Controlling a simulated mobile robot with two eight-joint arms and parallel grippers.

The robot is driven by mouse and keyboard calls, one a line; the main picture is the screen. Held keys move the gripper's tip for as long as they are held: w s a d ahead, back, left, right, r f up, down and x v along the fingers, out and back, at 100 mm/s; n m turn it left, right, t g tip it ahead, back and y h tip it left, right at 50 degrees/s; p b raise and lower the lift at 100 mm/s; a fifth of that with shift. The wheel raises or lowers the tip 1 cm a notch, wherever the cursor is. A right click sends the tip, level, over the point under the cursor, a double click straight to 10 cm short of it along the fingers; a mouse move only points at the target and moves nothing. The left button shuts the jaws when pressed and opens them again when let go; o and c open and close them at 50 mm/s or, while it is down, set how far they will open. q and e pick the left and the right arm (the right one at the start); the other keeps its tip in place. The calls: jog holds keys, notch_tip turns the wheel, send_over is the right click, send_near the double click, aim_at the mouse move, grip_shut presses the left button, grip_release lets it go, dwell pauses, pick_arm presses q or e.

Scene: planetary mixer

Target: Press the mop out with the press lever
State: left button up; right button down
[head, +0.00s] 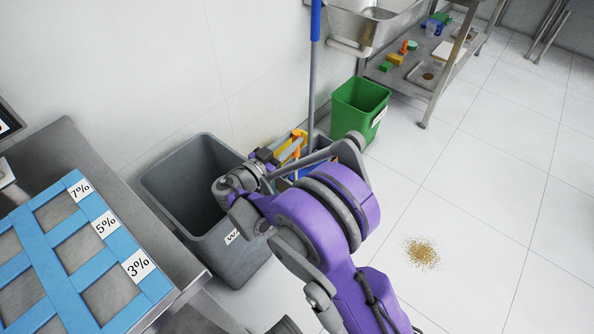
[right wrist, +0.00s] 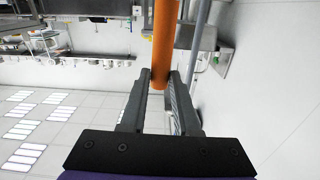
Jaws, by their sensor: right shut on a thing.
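The orange press lever (head: 292,145) shows in the head view beside my right gripper (head: 274,159), partly hidden by it. In the right wrist view, an orange bar (right wrist: 163,45) runs down between the two fingers of my right gripper (right wrist: 158,95), which is shut on it. The mop's pole (head: 312,85), grey with a blue upper part, stands upright just behind the lever. The mop's head and most of the mop bucket (head: 321,147) are hidden behind my purple right arm. My left gripper is not in view.
A large grey bin (head: 165,184) stands left of the gripper, against the wall. A green bin (head: 350,108) stands behind right, near a steel sink and shelf (head: 440,80). Brown crumbs (head: 421,253) lie on otherwise open floor.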

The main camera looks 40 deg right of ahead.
jog(key=s+d+f+m+b, duration=0.1)
jog(key=s+f+m, duration=0.1)
jog(key=s, duration=1)
jog(key=shift+f+m+b, duration=0.15)
jog(key=shift+m+b, duration=0.15)
jog(key=shift+m, duration=0.6)
jog(key=c, duration=0.6)
grip_release()
jog(key=shift+c, duration=0.2)
jog(key=a, duration=0.6)
jog(key=shift+s, duration=0.25)
